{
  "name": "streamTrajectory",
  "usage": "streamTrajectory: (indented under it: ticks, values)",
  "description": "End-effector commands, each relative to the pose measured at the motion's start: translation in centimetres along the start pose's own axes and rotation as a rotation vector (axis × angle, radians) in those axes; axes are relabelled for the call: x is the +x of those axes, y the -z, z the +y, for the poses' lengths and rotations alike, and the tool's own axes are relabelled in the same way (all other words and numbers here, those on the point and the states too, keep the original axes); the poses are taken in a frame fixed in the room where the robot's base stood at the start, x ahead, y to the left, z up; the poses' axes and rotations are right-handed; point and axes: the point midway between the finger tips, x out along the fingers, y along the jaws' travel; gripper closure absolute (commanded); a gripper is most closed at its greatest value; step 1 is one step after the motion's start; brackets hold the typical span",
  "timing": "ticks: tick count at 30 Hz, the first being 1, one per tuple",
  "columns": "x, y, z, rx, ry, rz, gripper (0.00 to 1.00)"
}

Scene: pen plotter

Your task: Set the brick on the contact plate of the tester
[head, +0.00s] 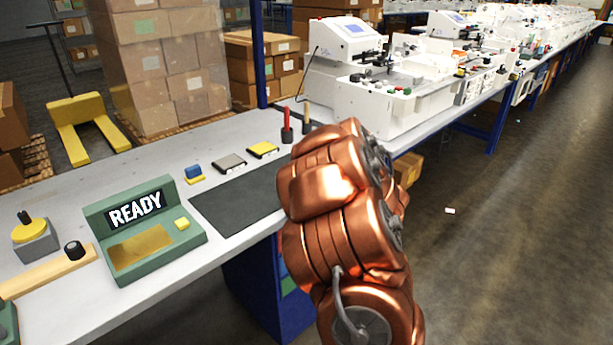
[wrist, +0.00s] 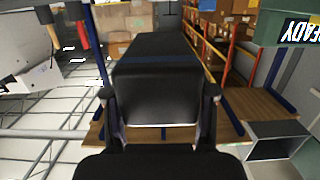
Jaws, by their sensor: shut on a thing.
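The tester (head: 145,228) is a green sloped box on the bench at the left in the head view. Its dark display reads READY, and a brass contact plate (head: 142,248) lies bare on its lower front. A corner of its display (wrist: 300,32) shows at the upper right in the wrist view. My gripper (wrist: 160,106) is shut on a dark brick (wrist: 157,78) with a blue stripe, one finger on each side. The brick appears apart from the tester. In the head view my copper arm hides the gripper and brick.
A dark mat (head: 238,203) lies right of the tester. Small blue (head: 193,171), grey (head: 229,161) and yellow (head: 263,149) pieces lie behind it. A yellow-topped button box (head: 36,238) and a wooden bar (head: 45,273) are at left. White machines (head: 375,108) stand farther along.

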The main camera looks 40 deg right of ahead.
Motion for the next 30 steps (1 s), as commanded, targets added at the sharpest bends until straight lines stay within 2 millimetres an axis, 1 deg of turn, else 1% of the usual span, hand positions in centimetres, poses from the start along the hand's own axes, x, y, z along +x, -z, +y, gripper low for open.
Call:
streamTrajectory:
  ticks: [3, 21, 27, 30]
  values:
    - [1.0, 0.3, 1.3, -0.003, 0.001, 0.007, 0.94]
    - [6.0, 0.3, 8.2, -0.003, 0.001, 0.006, 0.94]
    - [7.2, 0.2, 9.8, -0.003, 0.003, 0.006, 0.94]
    - [7.4, 0.2, 10.2, -0.002, 0.001, 0.005, 0.94]
